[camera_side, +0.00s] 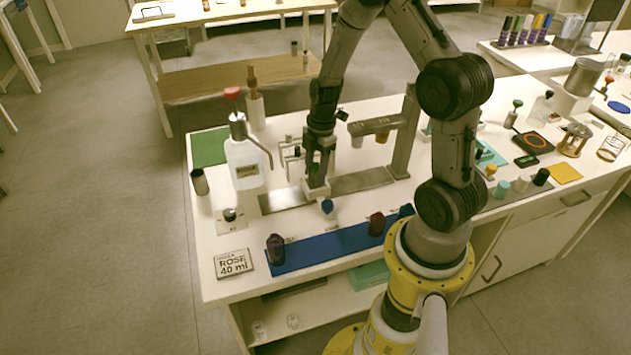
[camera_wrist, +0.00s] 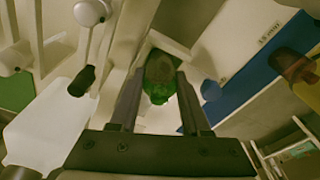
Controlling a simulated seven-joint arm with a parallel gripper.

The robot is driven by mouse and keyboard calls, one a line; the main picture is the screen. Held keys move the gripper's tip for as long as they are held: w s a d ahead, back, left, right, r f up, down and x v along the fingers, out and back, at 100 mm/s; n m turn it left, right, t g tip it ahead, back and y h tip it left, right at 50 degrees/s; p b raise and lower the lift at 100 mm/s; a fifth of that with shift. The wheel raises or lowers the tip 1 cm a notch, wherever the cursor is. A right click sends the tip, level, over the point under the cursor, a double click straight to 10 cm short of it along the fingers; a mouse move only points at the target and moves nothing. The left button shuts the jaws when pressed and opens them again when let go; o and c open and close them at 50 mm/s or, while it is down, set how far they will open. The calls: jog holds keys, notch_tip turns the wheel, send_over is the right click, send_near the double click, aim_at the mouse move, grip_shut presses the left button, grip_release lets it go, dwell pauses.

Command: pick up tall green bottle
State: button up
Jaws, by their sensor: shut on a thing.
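My gripper (camera_side: 318,168) points down over the middle of the white workbench. In the wrist view, my gripper (camera_wrist: 160,105) has its two dark fingers either side of the tall green bottle (camera_wrist: 159,90), shut on it. The bottle shows bright green nearest the camera and darker brownish green beyond. In the side view the fingers mostly hide it, with only a little green showing. I cannot tell whether its base touches the surface below.
A grey raised bracket (camera_side: 375,125) stands close right. A "ROSE 40 ml" card (camera_side: 234,264) lies front left.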

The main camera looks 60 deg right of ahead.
grip_shut()
